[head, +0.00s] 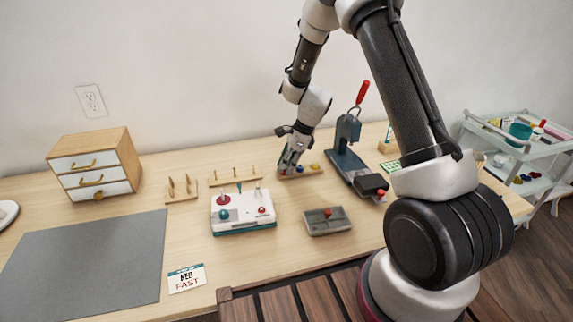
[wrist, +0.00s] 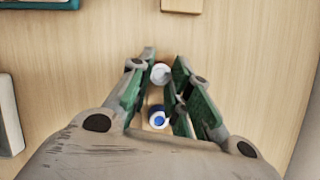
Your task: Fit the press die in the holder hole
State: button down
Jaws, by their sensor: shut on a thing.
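My gripper (head: 289,168) points down over the wooden die holder (head: 312,171) at the back of the table. In the wrist view my gripper (wrist: 163,64) has its green fingers closed on a small pale round piece, which I take for the press die (wrist: 160,74). A blue round piece with a white rim (wrist: 157,117) shows between the fingers, nearer the palm. In the head view a blue knob (head: 300,169) and a yellow knob (head: 314,167) are on the holder to the right of the fingers. The fingers hide part of the holder, and I cannot see its hole.
A grey hand press (head: 345,150) with a red handle stands right of the gripper. A white and teal machine (head: 243,212) stands to the left, with a peg rack (head: 245,178) behind it.

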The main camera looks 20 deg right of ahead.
jog(key=shift+f, duration=0.2)
dwell(0.4)
jog(key=c, duration=1.3)
grip_release()
jog(key=shift+o, duration=0.2)
jog(key=v, duration=1.2)
jog(key=shift+d, duration=0.1)
